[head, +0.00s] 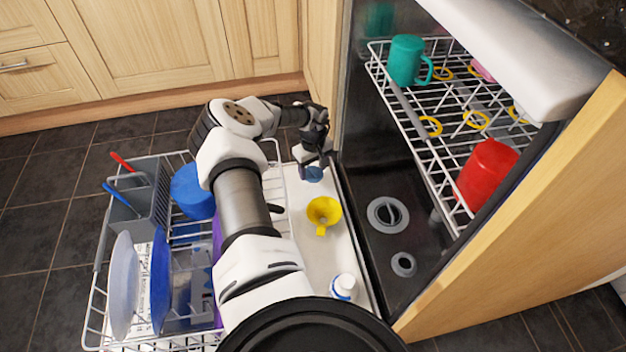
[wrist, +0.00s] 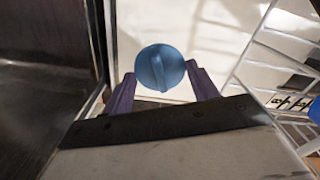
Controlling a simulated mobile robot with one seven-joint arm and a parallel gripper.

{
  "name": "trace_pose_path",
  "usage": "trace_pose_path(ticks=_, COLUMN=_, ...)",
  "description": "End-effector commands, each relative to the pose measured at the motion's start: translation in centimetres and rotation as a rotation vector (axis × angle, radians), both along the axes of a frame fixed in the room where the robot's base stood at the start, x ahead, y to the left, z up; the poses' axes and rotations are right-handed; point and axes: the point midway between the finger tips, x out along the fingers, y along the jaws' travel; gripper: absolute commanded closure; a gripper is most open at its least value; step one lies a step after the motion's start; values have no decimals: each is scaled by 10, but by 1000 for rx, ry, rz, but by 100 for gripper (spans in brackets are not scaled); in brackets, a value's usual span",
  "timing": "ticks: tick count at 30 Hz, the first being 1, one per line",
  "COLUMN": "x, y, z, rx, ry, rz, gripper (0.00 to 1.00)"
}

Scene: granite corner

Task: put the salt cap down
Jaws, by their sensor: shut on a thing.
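The salt cap is a round blue cap (wrist: 160,68) with a raised ridge across it. In the wrist view it sits between the two purple fingertips of my gripper (wrist: 162,88), which is shut on it. In the head view the blue cap (head: 313,174) shows just under my gripper (head: 314,160), over the far end of the white open dishwasher door (head: 345,255). I cannot tell whether the cap touches the door.
A yellow funnel (head: 323,213) and a white bottle with a blue top (head: 343,287) are on the door. The pulled-out lower rack (head: 97,290) with dishes stands at left. The dishwasher's upper rack (head: 440,135) holds a green mug (head: 406,60) and a red cup (head: 486,172).

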Motion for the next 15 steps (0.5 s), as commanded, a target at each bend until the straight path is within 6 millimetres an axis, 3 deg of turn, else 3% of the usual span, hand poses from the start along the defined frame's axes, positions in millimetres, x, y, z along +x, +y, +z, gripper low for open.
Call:
trace_pose_path(ticks=9, x=0, y=-1, z=-41, rx=2, ry=1, rz=-2, gripper=63)
trace_pose_path(ticks=15, x=0, y=0, z=-42, rx=1, ry=-1, rz=-1, gripper=63)
